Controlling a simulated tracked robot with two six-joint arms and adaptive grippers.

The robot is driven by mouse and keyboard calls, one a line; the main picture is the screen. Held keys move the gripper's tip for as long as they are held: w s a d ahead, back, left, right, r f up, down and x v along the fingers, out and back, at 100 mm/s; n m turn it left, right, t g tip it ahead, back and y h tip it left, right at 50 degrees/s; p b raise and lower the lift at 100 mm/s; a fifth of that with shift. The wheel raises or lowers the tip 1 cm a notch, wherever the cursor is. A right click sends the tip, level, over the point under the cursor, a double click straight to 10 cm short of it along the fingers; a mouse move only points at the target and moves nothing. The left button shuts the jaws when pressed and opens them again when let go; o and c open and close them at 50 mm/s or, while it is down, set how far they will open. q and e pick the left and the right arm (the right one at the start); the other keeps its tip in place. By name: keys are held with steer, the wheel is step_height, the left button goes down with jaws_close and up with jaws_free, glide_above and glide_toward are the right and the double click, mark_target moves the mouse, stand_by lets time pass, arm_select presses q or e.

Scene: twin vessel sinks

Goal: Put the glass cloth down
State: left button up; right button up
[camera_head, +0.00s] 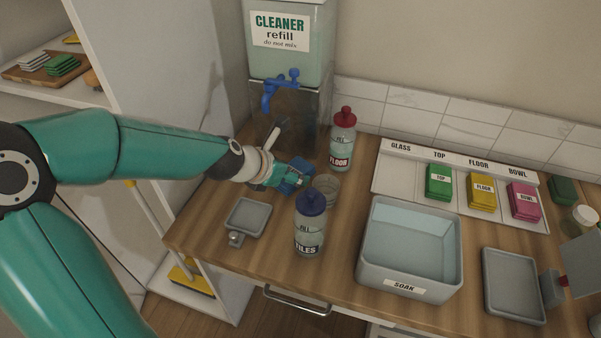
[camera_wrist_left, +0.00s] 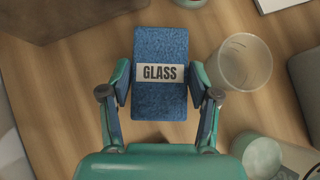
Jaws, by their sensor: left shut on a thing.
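The blue glass cloth (camera_wrist_left: 160,102), a folded block with a GLASS label, is between the fingers of my left gripper (camera_wrist_left: 160,90), which is shut on it. In the head view the left gripper (camera_head: 288,178) holds the cloth (camera_head: 291,186) low at the back left of the counter, by a clear cup (camera_head: 326,187). I cannot tell whether the cloth touches the counter. A white board (camera_head: 395,178) at the back right is labelled GLASS, TOP, FLOOR and BOWL. Its GLASS place is bare; green, yellow and pink cloths lie at the others. My right gripper is not in view.
The FLOOR bottle (camera_head: 343,145) and TILES bottle (camera_head: 310,230) stand near the cup. The cleaner dispenser (camera_head: 290,60) is behind the gripper. A small grey tray (camera_head: 247,217) is front left. The SOAK tub (camera_head: 408,285) and another grey tray (camera_head: 514,290) occupy the right.

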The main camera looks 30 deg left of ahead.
mark_target(294, 170)
arm_select(q)
steer(key=shift+w+r+b+x, duration=0.15)
steer(key=shift+b+x, duration=0.1)
steer(key=shift+x, duration=0.8)
steer(key=shift+w+r+b+x, duration=0.1)
steer(key=shift+b+x, duration=0.15)
steer(key=shift+x, duration=0.75)
steer(key=shift+f, duration=0.2)
steer(key=o, duration=0.9)
steer(key=shift+c, duration=0.2)
steer(key=shift+r, duration=0.1)
